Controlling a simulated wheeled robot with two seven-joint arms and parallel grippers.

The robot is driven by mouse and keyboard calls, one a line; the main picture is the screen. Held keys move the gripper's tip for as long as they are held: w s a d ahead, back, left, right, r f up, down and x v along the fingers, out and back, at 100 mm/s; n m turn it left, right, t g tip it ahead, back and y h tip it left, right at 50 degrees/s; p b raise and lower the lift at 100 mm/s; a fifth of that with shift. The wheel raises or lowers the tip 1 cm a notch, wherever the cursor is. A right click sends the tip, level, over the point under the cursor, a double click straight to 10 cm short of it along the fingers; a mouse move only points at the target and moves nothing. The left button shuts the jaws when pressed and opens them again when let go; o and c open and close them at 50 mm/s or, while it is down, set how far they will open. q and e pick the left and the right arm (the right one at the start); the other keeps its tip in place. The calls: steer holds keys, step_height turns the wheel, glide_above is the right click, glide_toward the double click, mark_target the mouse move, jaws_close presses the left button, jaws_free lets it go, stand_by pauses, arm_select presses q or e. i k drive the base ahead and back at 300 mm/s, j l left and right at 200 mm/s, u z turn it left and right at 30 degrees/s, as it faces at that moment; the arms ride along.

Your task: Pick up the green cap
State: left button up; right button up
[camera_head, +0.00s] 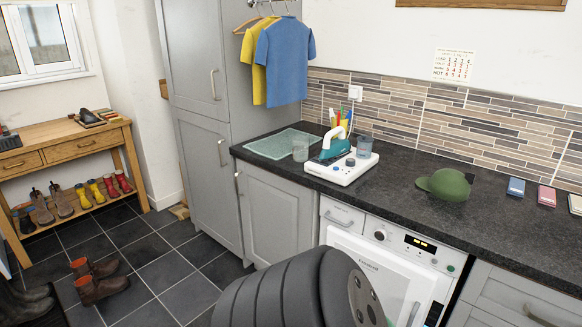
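The green cap (446,185) lies on the dark worktop (400,203) in the right part of the head view, near the worktop's front half. Its brim points to the left. Nothing touches it or covers it. Neither of my grippers shows in this view. A dark grey rounded part of my own body is at the bottom middle, below and left of the cap.
A steam iron (336,142) on its white base (342,170), with clear cups beside it, stands left of the cap. Blue (516,187) and pink (547,195) blocks lie to its right. Brown boots (97,281) stand on the floor. Worktop between iron and cap is clear.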

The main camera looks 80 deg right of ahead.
mark_target(450, 184)
steer(key=z, duration=3.65)
